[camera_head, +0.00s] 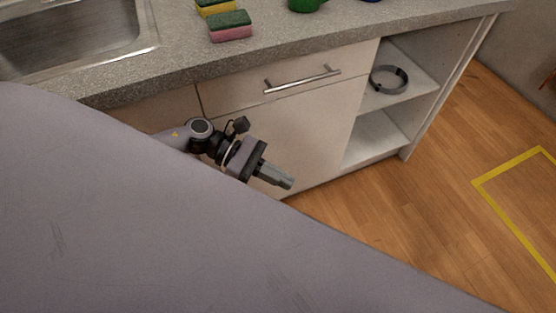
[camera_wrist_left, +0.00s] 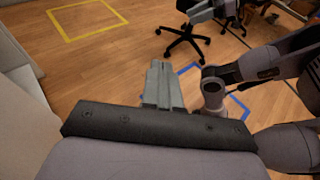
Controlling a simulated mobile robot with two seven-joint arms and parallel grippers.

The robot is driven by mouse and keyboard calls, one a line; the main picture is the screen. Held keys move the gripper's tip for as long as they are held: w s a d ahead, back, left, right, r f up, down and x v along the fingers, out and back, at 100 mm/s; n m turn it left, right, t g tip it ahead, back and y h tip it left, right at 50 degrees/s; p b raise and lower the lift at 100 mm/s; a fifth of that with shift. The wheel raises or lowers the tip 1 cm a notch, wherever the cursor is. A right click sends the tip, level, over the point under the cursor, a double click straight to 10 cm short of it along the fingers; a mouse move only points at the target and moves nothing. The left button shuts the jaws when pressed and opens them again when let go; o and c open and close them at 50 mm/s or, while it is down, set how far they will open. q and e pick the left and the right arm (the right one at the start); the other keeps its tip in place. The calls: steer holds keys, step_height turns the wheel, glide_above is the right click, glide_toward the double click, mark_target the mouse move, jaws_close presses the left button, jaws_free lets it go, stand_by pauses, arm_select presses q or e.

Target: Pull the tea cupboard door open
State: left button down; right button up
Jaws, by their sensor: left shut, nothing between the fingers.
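The pale cupboard door (camera_head: 315,130) is below the counter in the head view, under a drawer front (camera_head: 235,92) with a metal bar handle (camera_head: 303,78). The door looks closed. Its left part is hidden by my left arm, and I see no handle on it. My left gripper (camera_head: 287,182) is in front of the door's lower part, pointing right, shut and empty. In the left wrist view its fingers (camera_wrist_left: 162,80) lie together over the floor. A grey finger-like part (camera_wrist_left: 208,10), possibly my right gripper, shows at the top edge there; its state is unclear.
The grey counter (camera_head: 300,48) carries sponges (camera_head: 230,27) beside a sink (camera_head: 65,40). Wooden floor (camera_head: 430,220) is clear to the right. An office chair (camera_wrist_left: 183,40) stands in the left wrist view.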

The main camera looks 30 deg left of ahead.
arm_select(q)
steer(key=x, duration=0.6)
steer(key=shift+d+p, duration=0.3)
steer(key=shift+w, duration=0.1)
stand_by(1.2)
